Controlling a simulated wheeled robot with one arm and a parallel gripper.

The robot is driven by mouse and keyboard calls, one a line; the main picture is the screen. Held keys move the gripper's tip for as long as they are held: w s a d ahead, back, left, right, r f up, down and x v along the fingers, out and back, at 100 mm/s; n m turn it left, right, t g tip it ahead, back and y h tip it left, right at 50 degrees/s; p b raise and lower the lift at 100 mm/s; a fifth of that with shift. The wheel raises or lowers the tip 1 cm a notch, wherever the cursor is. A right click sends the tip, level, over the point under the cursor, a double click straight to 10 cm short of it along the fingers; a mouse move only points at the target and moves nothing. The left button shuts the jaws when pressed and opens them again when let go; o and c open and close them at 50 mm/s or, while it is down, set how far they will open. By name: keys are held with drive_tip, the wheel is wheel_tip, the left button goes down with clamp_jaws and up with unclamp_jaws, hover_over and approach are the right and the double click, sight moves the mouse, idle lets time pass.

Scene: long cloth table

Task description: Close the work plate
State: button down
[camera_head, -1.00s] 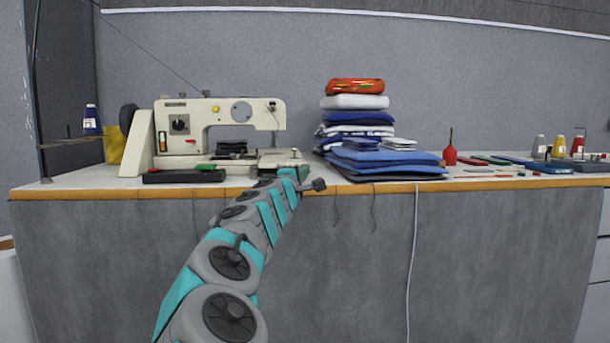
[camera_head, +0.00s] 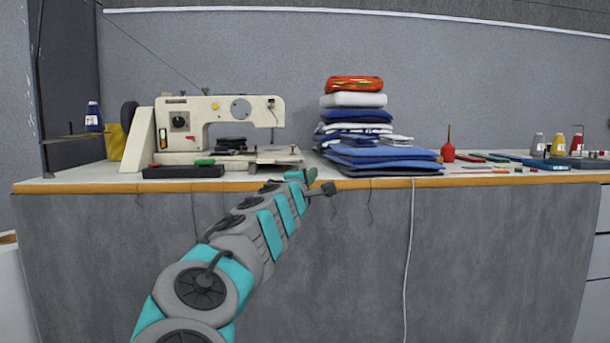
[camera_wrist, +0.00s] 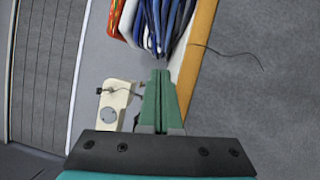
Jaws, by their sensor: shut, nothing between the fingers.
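A cream sewing machine (camera_head: 170,128) stands at the left of the table. Its flat work plate (camera_head: 279,154) lies at the machine's right end, under the head; I cannot tell whether it is open or shut. The machine also shows in part in the wrist view (camera_wrist: 121,96), left of my fingers. My gripper (camera_head: 310,176) is at the table's front edge, in front of and to the right of the work plate and apart from it. In the wrist view my green fingers (camera_wrist: 159,100) are shut together and empty, and hide part of the machine.
A stack of folded cloths (camera_head: 375,150) stands right of the machine. A black tray (camera_head: 183,172) lies at the table's front left. A red oiler (camera_head: 448,152) and thread spools (camera_head: 558,144) stand farther right. The wooden table edge (camera_head: 400,183) runs below my gripper.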

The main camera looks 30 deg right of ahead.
drive_tip(key=s+d, duration=0.2)
drive_tip(key=s, duration=0.4)
drive_tip(key=shift+s+f, duration=0.3)
drive_tip(key=shift+f, duration=0.15)
